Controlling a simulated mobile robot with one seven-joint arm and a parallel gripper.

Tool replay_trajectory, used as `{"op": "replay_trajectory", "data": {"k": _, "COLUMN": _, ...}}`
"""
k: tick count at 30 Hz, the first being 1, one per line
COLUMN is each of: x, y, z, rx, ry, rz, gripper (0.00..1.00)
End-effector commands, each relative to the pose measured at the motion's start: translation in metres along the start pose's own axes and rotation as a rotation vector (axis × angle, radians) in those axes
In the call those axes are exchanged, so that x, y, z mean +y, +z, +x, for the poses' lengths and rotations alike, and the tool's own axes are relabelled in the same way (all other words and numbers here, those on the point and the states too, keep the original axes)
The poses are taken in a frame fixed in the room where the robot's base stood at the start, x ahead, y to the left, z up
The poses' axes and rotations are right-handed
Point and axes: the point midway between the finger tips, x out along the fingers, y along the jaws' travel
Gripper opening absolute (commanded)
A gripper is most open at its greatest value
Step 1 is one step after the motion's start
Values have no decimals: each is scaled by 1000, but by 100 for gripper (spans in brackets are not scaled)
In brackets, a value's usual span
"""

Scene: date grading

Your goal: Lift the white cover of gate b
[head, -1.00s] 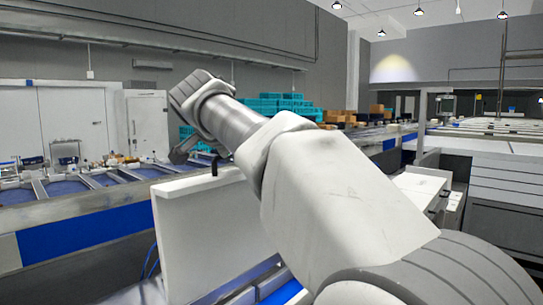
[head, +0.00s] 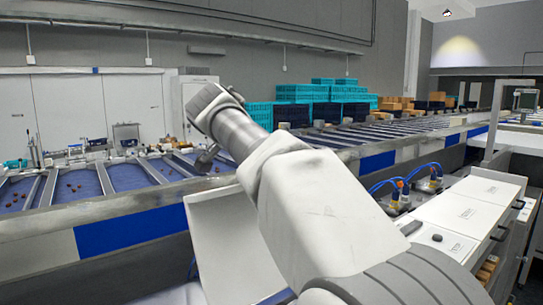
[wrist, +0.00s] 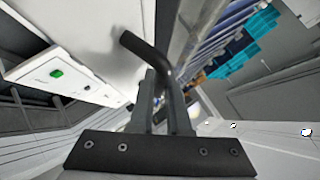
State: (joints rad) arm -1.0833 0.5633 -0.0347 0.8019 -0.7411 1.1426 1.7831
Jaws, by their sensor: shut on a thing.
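A white cover (head: 232,250) stands raised and tilted below my forearm in the head view; part of it is hidden behind my arm. I cannot read a gate letter on it. My gripper (head: 207,157) is at its upper edge, its fingers small and partly hidden there. In the wrist view my gripper (wrist: 165,90) is shut on a dark bent handle (wrist: 145,50), which runs to the white cover (wrist: 95,25).
Blue sorting lanes (head: 130,176) with a few brown dates lie behind a metal rail. Teal crates (head: 305,95) are stacked at the back. White labelled lids (head: 485,190) lie flat at right, near blue hoses (head: 425,172). A green button (wrist: 57,73) shows in the wrist view.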

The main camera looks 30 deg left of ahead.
Motion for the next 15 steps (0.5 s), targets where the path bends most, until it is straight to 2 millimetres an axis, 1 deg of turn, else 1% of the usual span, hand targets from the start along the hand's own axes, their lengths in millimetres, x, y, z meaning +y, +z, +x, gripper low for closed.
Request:
{"op": "replay_trajectory", "data": {"k": 14, "x": -1, "y": 0, "z": -1, "rx": 1, "ry": 1, "rz": -5, "gripper": 0}}
{"op": "replay_trajectory", "data": {"k": 15, "x": -2, "y": 0, "z": -1, "rx": 1, "ry": 1, "rz": -5, "gripper": 17}}
